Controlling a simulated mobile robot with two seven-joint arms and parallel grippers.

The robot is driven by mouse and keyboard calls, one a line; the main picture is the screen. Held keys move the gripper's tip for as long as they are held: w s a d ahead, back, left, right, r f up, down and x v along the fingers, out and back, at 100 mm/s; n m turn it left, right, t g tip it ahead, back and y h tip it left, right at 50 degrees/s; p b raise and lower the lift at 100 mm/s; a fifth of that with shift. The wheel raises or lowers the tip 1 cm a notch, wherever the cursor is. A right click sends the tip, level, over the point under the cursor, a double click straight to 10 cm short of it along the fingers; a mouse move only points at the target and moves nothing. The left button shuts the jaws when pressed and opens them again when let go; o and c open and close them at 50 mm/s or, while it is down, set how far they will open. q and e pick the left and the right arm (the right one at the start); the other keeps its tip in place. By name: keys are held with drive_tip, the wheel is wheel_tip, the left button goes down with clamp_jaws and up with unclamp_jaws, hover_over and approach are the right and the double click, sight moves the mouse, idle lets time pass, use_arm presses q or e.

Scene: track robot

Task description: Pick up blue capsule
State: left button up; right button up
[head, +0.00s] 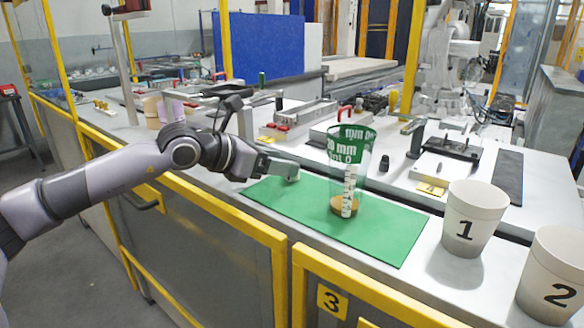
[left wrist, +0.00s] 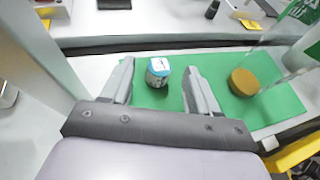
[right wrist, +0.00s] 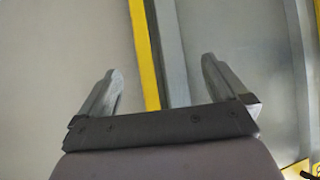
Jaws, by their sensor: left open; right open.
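A small capsule (left wrist: 158,71) with a light blue top and a pale side stands on the green mat (head: 285,205) in the left wrist view. My left gripper (head: 286,171) reaches in from the left over the mat's back left part. In the left wrist view, its open fingers (left wrist: 159,70) stand on either side of the capsule, with a gap on each side. In the head view the gripper mostly hides the capsule. My right gripper (right wrist: 163,80) is open and empty, with only grey surfaces and a yellow bar behind it.
White cups numbered 1 (head: 470,220) and 2 (head: 552,275) stand farther right. A yellow-framed edge (head: 235,218) runs along the table front.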

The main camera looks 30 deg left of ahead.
use_arm(q)
drive_tip(key=shift+x, duration=1.4)
drive_tip(key=c, duration=1.1)
drive_tip(key=shift+r, duration=0.1)
